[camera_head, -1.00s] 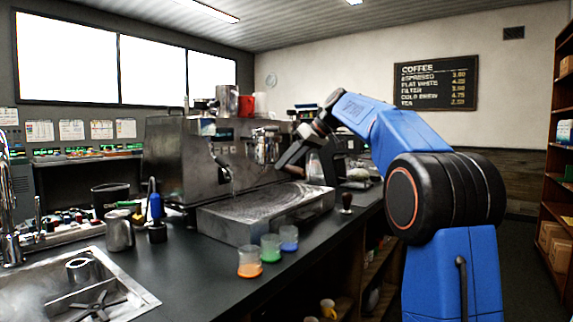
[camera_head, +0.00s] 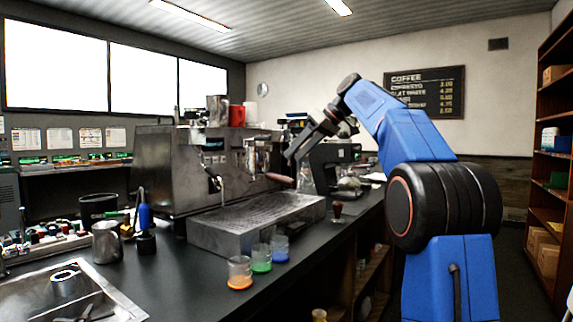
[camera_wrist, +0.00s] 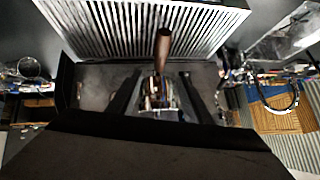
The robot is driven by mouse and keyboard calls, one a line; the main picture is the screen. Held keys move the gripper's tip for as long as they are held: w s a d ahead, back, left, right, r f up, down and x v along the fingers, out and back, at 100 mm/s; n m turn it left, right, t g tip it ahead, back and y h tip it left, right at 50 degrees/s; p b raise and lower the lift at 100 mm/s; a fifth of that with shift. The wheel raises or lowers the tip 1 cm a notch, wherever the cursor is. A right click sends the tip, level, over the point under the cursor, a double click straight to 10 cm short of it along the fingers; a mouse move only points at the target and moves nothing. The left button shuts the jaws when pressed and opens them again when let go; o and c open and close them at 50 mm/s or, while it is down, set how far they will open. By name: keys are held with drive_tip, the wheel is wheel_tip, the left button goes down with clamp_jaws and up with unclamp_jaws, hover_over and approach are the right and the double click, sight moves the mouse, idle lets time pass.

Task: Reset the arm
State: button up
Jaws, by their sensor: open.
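My gripper (camera_head: 291,154) is open and empty, held in the air at the front right of the espresso machine (camera_head: 166,165). My blue arm reaches to it from the right. The portafilter's brown handle (camera_head: 280,178) sticks out from the machine, just below and left of the fingertips, apart from them. In the wrist view, the gripper (camera_wrist: 158,88) has its dark fingers spread, with the portafilter handle (camera_wrist: 163,48) in line with the gap between them.
The drip tray (camera_head: 255,224) lies below the handle. A tamper (camera_head: 337,209) and a grinder (camera_head: 335,160) stand to the right. A sink (camera_head: 110,290) is front left. Shelves (camera_head: 545,195) stand far right.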

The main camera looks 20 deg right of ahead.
drive_tip(key=v, duration=0.7)
drive_tip(key=shift+r, duration=0.15)
drive_tip(key=s+a+f+m+h, duration=0.25)
drive_tip(key=s+a+f, duration=0.25)
drive_tip(key=s+f, duration=0.4)
drive_tip(key=s+a+f+m+h, duration=0.1)
drive_tip(key=s+a+f+m, duration=0.25)
drive_tip(key=s+f, duration=0.5)
drive_tip(key=s+f+h, duration=0.1)
drive_tip(key=s+f, duration=1.1)
drive_tip(key=f, duration=0.3)
drive_tip(key=s+f+g+h, duration=0.1)
drive_tip(key=s+f+h, duration=0.1)
drive_tip(key=s+f, duration=1)
wheel_tip(320, 180, down, 5)
drive_tip(key=shift+s+a+r+m, duration=0.2)
drive_tip(key=shift+s+a+m, duration=0.15)
drive_tip(key=shift+a+m, duration=0.1)
